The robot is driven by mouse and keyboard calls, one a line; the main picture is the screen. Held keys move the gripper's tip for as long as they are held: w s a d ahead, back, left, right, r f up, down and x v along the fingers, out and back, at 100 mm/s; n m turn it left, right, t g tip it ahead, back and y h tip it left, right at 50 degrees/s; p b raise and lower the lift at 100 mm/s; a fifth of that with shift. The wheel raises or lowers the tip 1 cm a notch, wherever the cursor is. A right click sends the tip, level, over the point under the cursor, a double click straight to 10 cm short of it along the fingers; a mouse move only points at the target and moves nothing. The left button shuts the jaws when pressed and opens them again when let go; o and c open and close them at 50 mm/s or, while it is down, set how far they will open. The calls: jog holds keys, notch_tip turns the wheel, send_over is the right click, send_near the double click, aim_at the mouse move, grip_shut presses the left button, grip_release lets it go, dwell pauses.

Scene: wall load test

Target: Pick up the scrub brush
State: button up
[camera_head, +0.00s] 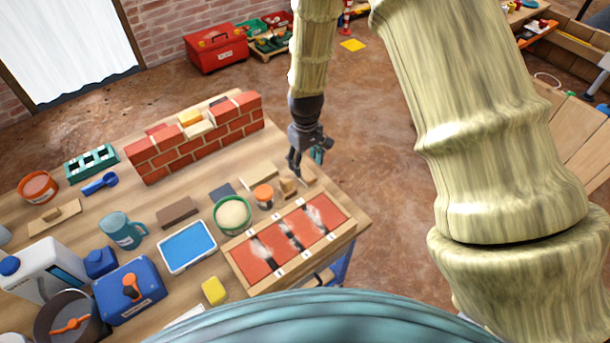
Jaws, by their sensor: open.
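My gripper (297,168) is at the upper middle of the head view, pointing down over the right end of the workbench (345,200). Its jaws are open, and nothing shows held between them. Small tan wooden pieces (288,188) lie right below and beside the fingertips. One of them may be the scrub brush, but they are too small and partly covered to tell. A flat tan block (258,177) lies just left of them. I cannot tell whether the fingers touch anything.
A tray of red panels (275,262) lies in front of the gripper. An orange-lidded jar (264,196) and a green-rimmed tub (232,215) stand to its left. A small brick wall (195,140) stands behind. The bench's left side is crowded; its right edge is close.

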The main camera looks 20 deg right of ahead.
aim_at(306, 172)
jog(key=shift+s+f, duration=0.15)
jog(key=shift+f, duration=2.55)
jog(key=c, duration=1.2)
jog(key=shift+r, duration=0.2)
notch_tip(306, 172, up, 10)
jog(key=shift+f, duration=0.15)
jog(key=o, duration=0.5)
jog(key=c, duration=0.3)
jog(key=shift+s+a, duration=0.1)
